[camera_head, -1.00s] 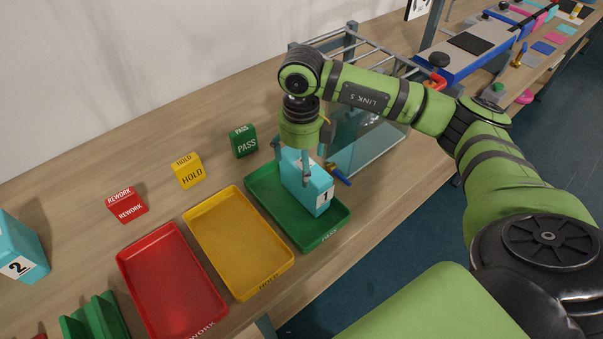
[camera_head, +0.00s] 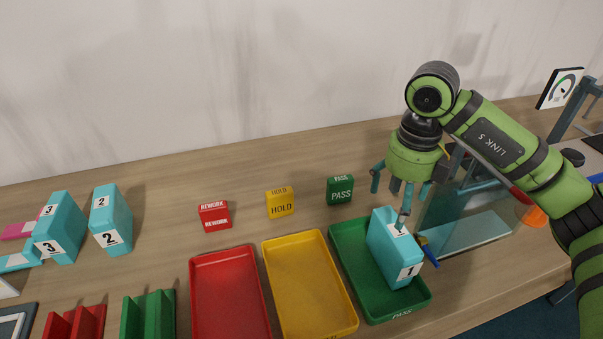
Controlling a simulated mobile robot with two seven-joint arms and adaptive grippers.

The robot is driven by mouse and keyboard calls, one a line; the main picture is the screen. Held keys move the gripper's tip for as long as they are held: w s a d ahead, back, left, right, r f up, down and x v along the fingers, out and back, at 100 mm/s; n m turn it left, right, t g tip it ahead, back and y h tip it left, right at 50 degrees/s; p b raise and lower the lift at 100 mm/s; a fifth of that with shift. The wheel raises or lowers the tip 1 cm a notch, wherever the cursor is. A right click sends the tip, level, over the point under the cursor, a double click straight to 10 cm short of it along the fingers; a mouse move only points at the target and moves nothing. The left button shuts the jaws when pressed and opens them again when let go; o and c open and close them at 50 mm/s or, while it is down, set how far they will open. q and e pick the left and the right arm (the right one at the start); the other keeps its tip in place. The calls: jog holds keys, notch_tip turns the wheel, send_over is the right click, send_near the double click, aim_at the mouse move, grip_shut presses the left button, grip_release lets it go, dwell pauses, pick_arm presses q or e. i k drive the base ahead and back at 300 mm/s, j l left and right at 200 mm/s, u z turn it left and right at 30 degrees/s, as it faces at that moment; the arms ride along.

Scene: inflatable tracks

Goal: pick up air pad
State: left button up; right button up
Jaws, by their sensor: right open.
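A teal air pad marked 1 (camera_head: 392,247) stands in the green PASS tray (camera_head: 350,258) at the right. My right gripper (camera_head: 402,205) is above and beside this pad, fingers pointing down and spread, holding nothing. One finger overlaps the pad's top in the picture; I cannot tell whether it touches. Two more teal air pads stand upright on the table at the left: pad 2 (camera_head: 111,215) and pad 3 (camera_head: 62,226). My left gripper is not in view.
The yellow HOLD tray (camera_head: 291,256) and red REWORK tray (camera_head: 210,259) are empty. REWORK (camera_head: 215,216), HOLD (camera_head: 280,203) and PASS (camera_head: 340,190) blocks stand behind the trays. A clear-walled tank (camera_head: 470,235) is right of the green tray. Green (camera_head: 148,315) and red (camera_head: 75,323) slotted racks stand front left.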

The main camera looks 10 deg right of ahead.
aim_at(58, 232)
jog(key=u, duration=1.25)
